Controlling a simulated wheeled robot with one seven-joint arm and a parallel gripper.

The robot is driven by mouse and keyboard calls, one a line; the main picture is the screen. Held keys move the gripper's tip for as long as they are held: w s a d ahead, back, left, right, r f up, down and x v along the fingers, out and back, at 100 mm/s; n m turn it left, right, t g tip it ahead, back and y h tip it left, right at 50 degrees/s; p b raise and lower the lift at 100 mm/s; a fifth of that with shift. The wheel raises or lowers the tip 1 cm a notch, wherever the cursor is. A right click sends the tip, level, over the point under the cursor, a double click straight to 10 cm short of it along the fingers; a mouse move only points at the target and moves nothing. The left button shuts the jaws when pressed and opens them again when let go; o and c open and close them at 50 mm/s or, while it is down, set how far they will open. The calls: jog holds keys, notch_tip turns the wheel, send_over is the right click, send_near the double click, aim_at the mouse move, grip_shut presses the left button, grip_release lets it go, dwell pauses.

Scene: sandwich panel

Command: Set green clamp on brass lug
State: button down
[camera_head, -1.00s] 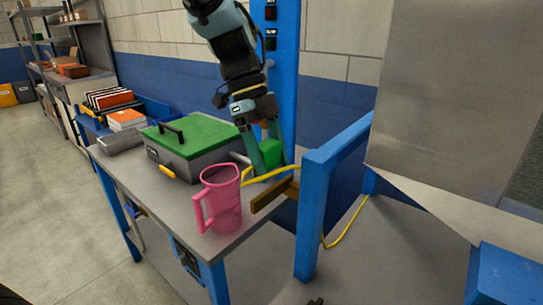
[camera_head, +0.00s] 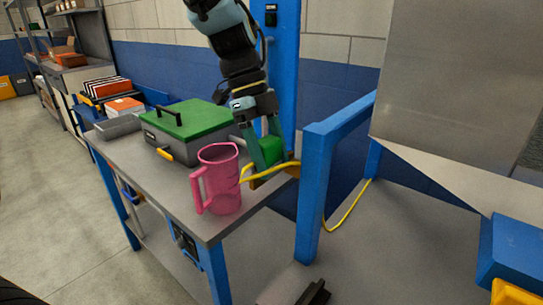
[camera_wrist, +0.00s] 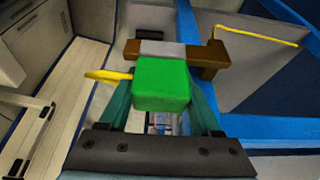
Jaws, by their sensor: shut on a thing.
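My gripper (camera_wrist: 161,108) is shut on the green clamp (camera_wrist: 162,84), a bright green block between its two teal fingers. A yellow cable end (camera_wrist: 108,75) sticks out from the clamp's left side. The brass lug (camera_wrist: 212,60) is a brown bar just beyond the clamp, with a grey middle section. The clamp overlaps the lower edge of that section in the wrist view; I cannot tell whether they touch. In the head view my gripper (camera_head: 268,166) points down at the lug (camera_head: 258,182) on the bench's right edge. The fingers partly hide the clamp there.
A pink mug (camera_head: 221,182) stands on the bench (camera_head: 175,190), left of and nearer than the lug. A grey box with a green lid (camera_head: 190,122) is behind it. A blue post (camera_head: 316,190) rises on the right. The yellow cable (camera_head: 345,222) hangs beyond it.

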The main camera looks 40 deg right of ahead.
jog(key=shift+f+b, duration=0.5)
jog(key=shift+f, duration=0.05)
dwell(0.4)
grip_release()
jog(key=b+v, duration=0.1)
jog(key=v, duration=0.9)
jog(key=shift+r, duration=0.4)
jog(key=w+a+f+n+t, duration=0.2)
jog(key=w+a+f+n, duration=0.3)
jog(key=a+n, duration=0.2)
jog(key=w+a+f+n+t, duration=0.1)
jog(key=w+a+f+n, duration=0.45)
jog(key=a+n, duration=0.25)
jog(key=a+f+n+t, duration=0.1)
jog(key=a+f+n, duration=0.2)
jog(key=a+n, duration=0.5)
jog(key=a+f+n+t+y, duration=0.1)
jog(key=a+f+n, duration=0.3)
jog(key=a+n, duration=0.5)
jog(key=shift+a+f+t, duration=0.2)
jog(key=shift+a+t, duration=0.3)
jog(key=shift+a, duration=0.7)
